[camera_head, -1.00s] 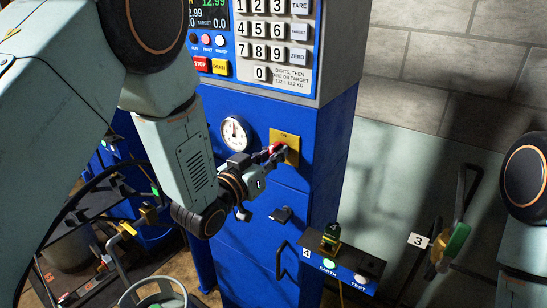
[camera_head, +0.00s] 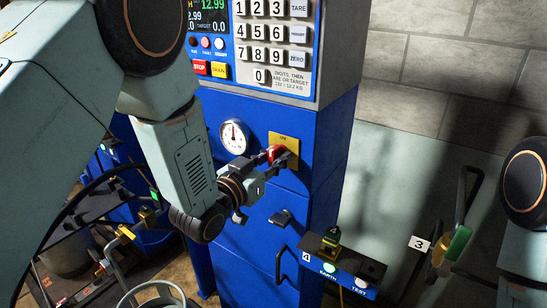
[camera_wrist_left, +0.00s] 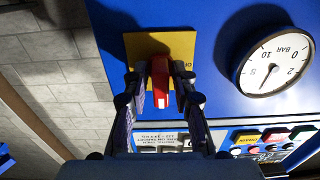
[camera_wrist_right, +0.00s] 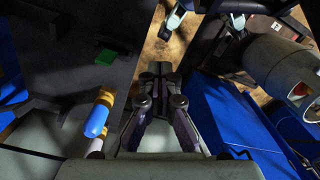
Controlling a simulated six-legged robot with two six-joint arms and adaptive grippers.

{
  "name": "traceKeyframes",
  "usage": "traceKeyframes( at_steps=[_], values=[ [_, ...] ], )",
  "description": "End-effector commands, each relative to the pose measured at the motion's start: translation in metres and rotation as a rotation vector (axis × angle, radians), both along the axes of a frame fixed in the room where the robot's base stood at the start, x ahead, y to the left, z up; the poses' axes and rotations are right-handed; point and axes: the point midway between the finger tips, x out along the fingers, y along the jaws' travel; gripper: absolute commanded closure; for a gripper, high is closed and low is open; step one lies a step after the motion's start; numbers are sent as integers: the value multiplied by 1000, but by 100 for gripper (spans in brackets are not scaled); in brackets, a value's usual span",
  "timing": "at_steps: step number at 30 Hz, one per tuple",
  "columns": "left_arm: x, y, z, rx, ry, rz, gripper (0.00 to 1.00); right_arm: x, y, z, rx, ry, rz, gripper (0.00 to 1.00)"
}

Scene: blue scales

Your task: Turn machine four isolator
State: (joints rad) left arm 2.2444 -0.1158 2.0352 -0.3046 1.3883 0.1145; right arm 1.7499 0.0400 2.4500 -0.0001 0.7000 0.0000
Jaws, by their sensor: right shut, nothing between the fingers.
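The red isolator handle (camera_head: 276,154) sits on a yellow plate (camera_head: 291,142) on the front of the blue machine. My left gripper (camera_head: 271,160) is at the handle, with one finger on each side of it. In the left wrist view the red handle (camera_wrist_left: 160,82) stands between the fingertips (camera_wrist_left: 161,75), which look closed in on its sides. In that view it points along the picture's vertical. The lettering on the yellow plate is partly hidden. My right gripper (camera_wrist_right: 161,75) is shut and empty in the right wrist view, away from the handle.
A pressure gauge (camera_head: 234,136) is beside the plate, and a keypad (camera_head: 265,40) is above. A small shelf marked 4 (camera_head: 343,265) holds a yellow and dark green piece (camera_head: 332,240) and EARTH and TEST buttons. A bucket (camera_head: 155,296) stands at bottom left.

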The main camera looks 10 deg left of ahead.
Motion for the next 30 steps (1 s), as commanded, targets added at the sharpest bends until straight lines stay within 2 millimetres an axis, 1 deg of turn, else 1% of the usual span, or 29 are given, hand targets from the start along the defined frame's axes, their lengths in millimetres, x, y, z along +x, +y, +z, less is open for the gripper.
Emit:
traceKeyframes(
  at_steps=[1, 3, 11, 14, 17, 27, 30],
  values=[
    [0, 0, 1, -1, -2, 0, 67, 0, 0, 0, 0, 0, 0, 100],
    [1, 0, 1, -1, -3, 1, 62, 0, 0, 0, 0, 0, 0, 100],
    [1, 0, 2, -3, -5, 1, 62, 0, 0, 0, 0, 0, 0, 100],
    [-3, 2, 2, -3, -5, 2, 62, 0, 0, 0, 0, 0, 0, 100],
    [-14, 7, 2, -4, -3, 3, 62, 0, 0, 0, 0, 0, 0, 100],
    [-76, 34, 2, -7, -2, 6, 62, 0, 0, 0, 0, 0, 0, 100],
    [-91, 39, 3, -9, -3, 5, 62, 0, 0, 0, 0, 0, 0, 100]
  ],
)
